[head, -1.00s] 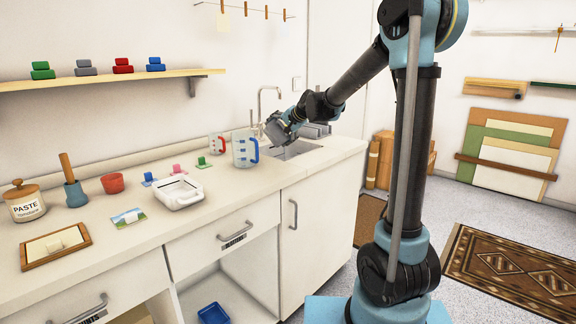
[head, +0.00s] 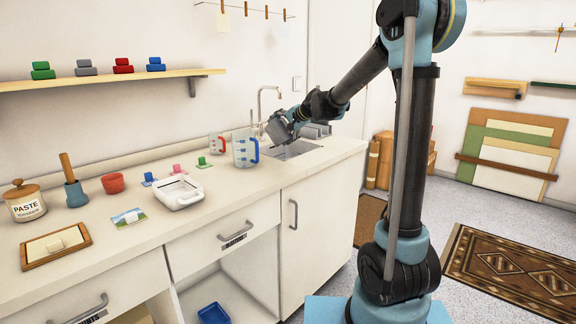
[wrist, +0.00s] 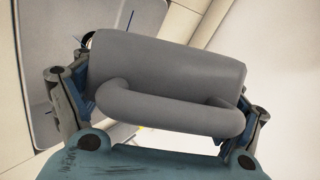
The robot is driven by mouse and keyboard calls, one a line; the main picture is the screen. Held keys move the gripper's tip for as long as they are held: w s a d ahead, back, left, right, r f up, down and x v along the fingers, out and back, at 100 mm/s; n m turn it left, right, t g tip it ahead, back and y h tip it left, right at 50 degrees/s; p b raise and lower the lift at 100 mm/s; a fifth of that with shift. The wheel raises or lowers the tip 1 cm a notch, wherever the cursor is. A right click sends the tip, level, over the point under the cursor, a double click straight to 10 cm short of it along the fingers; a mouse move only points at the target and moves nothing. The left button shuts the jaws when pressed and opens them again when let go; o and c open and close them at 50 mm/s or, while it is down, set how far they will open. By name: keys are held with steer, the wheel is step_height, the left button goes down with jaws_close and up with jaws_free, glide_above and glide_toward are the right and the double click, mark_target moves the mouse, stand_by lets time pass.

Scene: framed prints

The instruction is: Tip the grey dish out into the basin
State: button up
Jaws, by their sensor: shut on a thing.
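The grey dish (wrist: 165,68) fills the middle of the wrist view, with its loop handle toward me. My gripper (wrist: 165,105) is shut on it, with fingers at both ends of the handle side. In the head view the grey dish (head: 279,131) hangs tilted at the end of my arm, above the sink area. The basin (head: 295,150) is set into the counter just below and to the right. Part of the basin (wrist: 50,75) shows at left in the wrist view. The inside of the dish is hidden.
A faucet (head: 262,105) rises behind the basin. Two measuring jugs, one blue-handled (head: 245,151) and one red-handled (head: 217,144), stand left of my gripper.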

mark_target(273, 139)
steer(key=shift+w+d+r+m+y, duration=0.2)
steer(key=shift+w+d+m+y, duration=0.1)
steer(key=shift+w+d+y, duration=0.1)
stand_by(0.6)
steer(key=shift+s+a+f+h, duration=0.15)
steer(key=shift+s+a+h, duration=0.25)
steer(key=shift+s+a, duration=0.05)
steer(key=shift+s+a+f+n+t+h, duration=0.3)
steer(key=shift+s+a+f+n+h, duration=0.15)
steer(key=shift+n, duration=0.35)
steer(key=shift+a+f+h, duration=0.15)
steer(key=shift+f+h, duration=0.05)
steer(key=shift+h, duration=0.15)
steer(key=shift+a+f, duration=0.1)
steer(key=shift+s+a+f+n+t+h+b, duration=0.65)
steer(key=shift+a+f+n+t+h+b, duration=0.3)
steer(key=shift+b, duration=0.35)
steer(key=s+a+r+n+t+h+b, duration=0.3)
steer(key=s+a+r+n+b, duration=0.1)
steer(key=r, duration=0.7)
steer(key=shift+s+a+t+b, duration=0.2)
steer(key=shift+a+t+b, duration=0.2)
steer(key=shift+a, duration=0.5)
